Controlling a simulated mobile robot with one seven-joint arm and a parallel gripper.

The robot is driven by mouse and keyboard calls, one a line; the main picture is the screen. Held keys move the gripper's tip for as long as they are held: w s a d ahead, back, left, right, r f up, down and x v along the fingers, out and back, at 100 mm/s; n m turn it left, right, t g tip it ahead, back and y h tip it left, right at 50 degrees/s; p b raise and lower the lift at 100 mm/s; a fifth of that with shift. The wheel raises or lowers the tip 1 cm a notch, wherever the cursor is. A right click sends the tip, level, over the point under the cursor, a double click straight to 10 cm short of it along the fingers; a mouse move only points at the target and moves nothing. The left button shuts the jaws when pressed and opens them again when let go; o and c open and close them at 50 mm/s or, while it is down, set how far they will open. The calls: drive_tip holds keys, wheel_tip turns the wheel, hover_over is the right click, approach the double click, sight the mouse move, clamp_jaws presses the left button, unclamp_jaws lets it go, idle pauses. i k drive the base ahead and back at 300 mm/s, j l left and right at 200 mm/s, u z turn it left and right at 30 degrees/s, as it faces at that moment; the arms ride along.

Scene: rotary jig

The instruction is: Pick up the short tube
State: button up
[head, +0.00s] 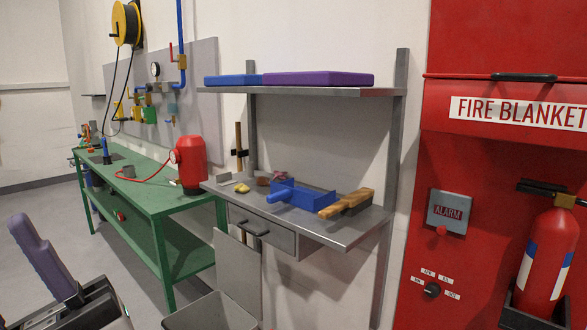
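I cannot make out my gripper with certainty. A purple grip-like piece (44,256) rises from a dark, cut-off mechanism (75,307) at the lower left; I cannot tell what it belongs to.
A red device (189,163) stands on the bench's near end. A grey shelf (345,230) holds a blue object (300,195) and a wooden-handled brush (347,203). A grey bin (212,312) stands below. A red cabinet (480,180) and extinguisher (543,265) are at right.

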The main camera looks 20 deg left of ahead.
sight(249, 165)
drive_tip(key=i+j+z, duration=0.25)
drive_tip(key=j, duration=0.25)
drive_tip(key=j+z, duration=0.25)
drive_tip(key=j, duration=0.2)
drive_tip(key=i+j+z, duration=0.1)
drive_tip(key=j+z, duration=0.15)
drive_tip(key=j, duration=0.8)
drive_tip(key=i+j, duration=0.1)
drive_tip(key=j, duration=1.35)
drive_tip(key=j+z, duration=0.1)
drive_tip(key=j, duration=1.35)
drive_tip(key=i, duration=0.05)
